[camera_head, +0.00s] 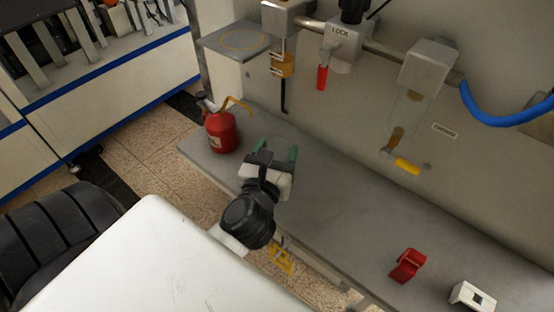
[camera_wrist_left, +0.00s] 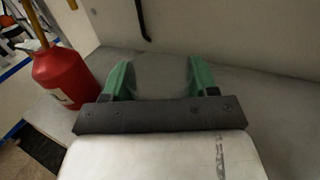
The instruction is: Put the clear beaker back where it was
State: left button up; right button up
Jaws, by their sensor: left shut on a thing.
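My left gripper (camera_head: 275,152) is over the grey bench, with its green fingers pointing toward the wall. The fingers are shut on the clear beaker (camera_wrist_left: 160,72), which shows only as a faint transparent shape between them in the left wrist view. In the head view the beaker is barely visible, and I cannot tell whether it touches the bench. A small grey platform (camera_head: 222,46) with a yellow ring outline on its top stands at the back left, above and beyond the gripper. Nothing sits on the ring. My right gripper is not in view.
A red can (camera_head: 221,132) with a yellow spout stands left of the gripper. The grey bench (camera_head: 340,190) is clear to the right up to a red block (camera_head: 407,265) and a white switch box (camera_head: 472,296). Valves with red (camera_head: 322,78) and yellow (camera_head: 406,166) handles hang on the wall.

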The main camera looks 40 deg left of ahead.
pick_arm(q)
notch_tip(320, 180, down, 3)
jog(key=shift+r, duration=0.2)
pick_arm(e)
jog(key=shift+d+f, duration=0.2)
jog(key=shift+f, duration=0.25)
pick_arm(q)
jog(key=shift+f+b, duration=0.1)
jog(key=shift+b, duration=0.2)
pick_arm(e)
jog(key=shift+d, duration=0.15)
pick_arm(q)
jog(key=o, duration=1)
